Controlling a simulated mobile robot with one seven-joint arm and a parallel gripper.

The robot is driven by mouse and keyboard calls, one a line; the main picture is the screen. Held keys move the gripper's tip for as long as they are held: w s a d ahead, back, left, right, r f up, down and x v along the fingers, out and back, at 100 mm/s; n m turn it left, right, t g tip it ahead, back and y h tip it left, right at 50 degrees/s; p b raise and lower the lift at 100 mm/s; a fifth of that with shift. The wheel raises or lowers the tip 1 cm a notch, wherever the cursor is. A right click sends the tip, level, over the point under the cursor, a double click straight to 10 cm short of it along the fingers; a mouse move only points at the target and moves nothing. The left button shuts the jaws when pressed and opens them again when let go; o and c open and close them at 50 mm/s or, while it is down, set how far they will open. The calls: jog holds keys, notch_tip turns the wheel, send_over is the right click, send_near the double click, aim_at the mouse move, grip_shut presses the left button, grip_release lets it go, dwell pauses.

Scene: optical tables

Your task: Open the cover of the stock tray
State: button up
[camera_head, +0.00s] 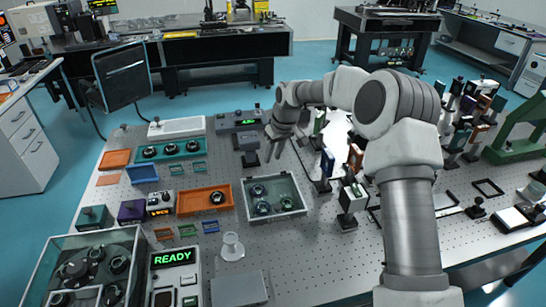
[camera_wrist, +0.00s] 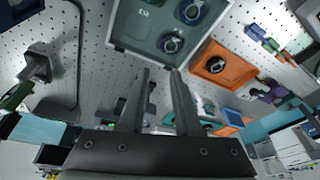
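A grey-rimmed tray (camera_head: 290,214) with a greenish, glassy interior sits mid-table and holds a few round dark mounts. I take it as the stock tray. Its rim (camera_wrist: 148,50) also shows at the top of the wrist view. A clear cover seems to lie over it, but I cannot tell for certain. My gripper (camera_head: 273,156) points down just beyond the tray's far edge, apart from it. In the wrist view my gripper (camera_wrist: 160,72) shows two dark fingers with an empty gap between them, near the tray's rim.
An orange tray (camera_head: 190,203) lies left of the stock tray. A grey device (camera_head: 238,121) stands behind my gripper. Upright optic mounts (camera_head: 327,163) crowd the right side. A large glassy box (camera_head: 65,244) and a READY panel (camera_head: 173,258) are at front left.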

jog(key=o, duration=0.4)
jog(key=shift+s+a, duration=0.1)
jog(key=shift+a, duration=0.05)
jog(key=v, duration=1.7)
jog(key=shift+r, duration=0.25)
